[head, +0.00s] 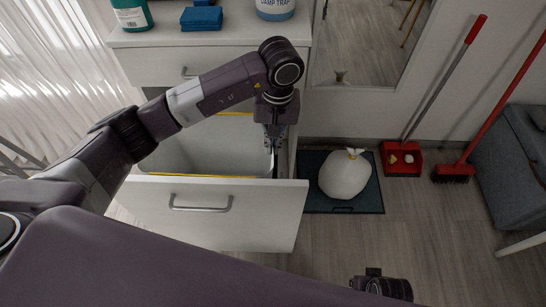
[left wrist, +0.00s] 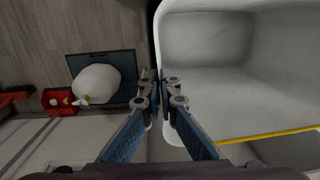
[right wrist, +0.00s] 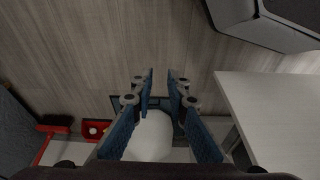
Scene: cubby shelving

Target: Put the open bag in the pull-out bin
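The pull-out bin (head: 240,215) is a white drawer front with a grey handle, drawn out from the cabinet. Inside it is a pale open bag (head: 207,142) with yellow strips along its near and far edges. Its wide pale interior (left wrist: 265,95) also fills the right of the left wrist view. My left gripper (head: 274,142) is at the right edge of this bag, pointing down. Its fingers (left wrist: 159,78) are close together on either side of that edge; their grip is unclear. My right gripper (right wrist: 160,76) is open and empty, its fingers apart above the floor.
A full white bag (head: 344,175) with a yellow tie sits on a dark mat (head: 312,204) right of the bin. Floor in front is clear. Bottles and sponges (head: 201,18) stand on the cabinet.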

